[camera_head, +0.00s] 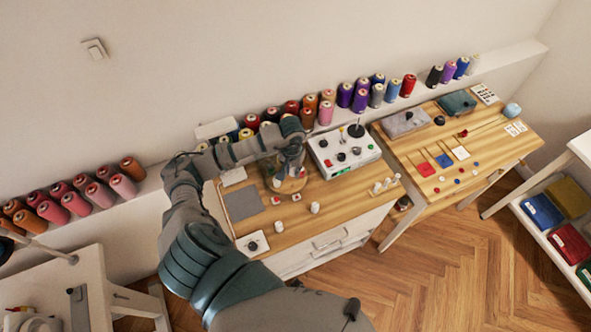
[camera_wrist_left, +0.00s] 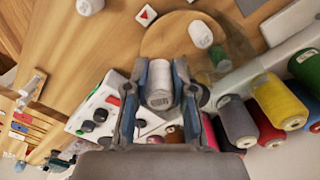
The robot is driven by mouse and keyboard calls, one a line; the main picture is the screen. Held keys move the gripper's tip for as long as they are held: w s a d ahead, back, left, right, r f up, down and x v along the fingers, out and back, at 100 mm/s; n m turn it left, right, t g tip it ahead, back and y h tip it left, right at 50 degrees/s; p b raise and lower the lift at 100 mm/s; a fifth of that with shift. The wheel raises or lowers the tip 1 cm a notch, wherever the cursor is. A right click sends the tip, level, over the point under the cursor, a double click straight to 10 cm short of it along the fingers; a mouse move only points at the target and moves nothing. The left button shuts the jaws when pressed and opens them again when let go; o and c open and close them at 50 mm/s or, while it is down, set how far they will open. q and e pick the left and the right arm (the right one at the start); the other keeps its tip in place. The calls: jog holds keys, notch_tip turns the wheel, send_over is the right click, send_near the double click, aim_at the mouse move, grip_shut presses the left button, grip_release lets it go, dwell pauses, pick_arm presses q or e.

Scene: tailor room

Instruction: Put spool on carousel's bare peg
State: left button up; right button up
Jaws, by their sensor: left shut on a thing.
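My left gripper (camera_head: 289,168) reaches over the round wooden carousel (camera_wrist_left: 180,24) on the middle table. In the left wrist view, its two fingers (camera_wrist_left: 160,100) are shut on a pale grey-white spool (camera_wrist_left: 160,84), seen from its end. The held spool appears in front of the carousel's edge; its height above the wood is hard to judge. I cannot make out a bare peg. In the head view the gripper covers much of the carousel. My right gripper is not in view.
A white control box (camera_head: 344,151) stands right of the carousel. Several large thread cones (camera_wrist_left: 238,122) line the wall ledge close behind. A loose white spool (camera_head: 314,207) and a red-marked tile (camera_head: 296,197) lie in front. A grey mat (camera_head: 242,203) lies left.

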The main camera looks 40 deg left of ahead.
pick_arm(q)
jog(key=shift+a+f, duration=0.45)
jog(key=shift+f, duration=0.05)
jog(key=shift+a+f+b, duration=0.1)
jog(key=shift+f+b, duration=0.2)
jog(key=shift+f, duration=0.4)
jog(key=shift+d+f+b, duration=0.5)
jog(key=shift+a+f+b, duration=0.1)
jog(key=shift+f+b, duration=0.2)
jog(key=shift+f, duration=0.35)
jog(key=shift+a, duration=0.3)
jog(key=shift+d+b, duration=0.1)
jog(key=shift+b, duration=0.2)
jog(key=shift+d, duration=0.1)
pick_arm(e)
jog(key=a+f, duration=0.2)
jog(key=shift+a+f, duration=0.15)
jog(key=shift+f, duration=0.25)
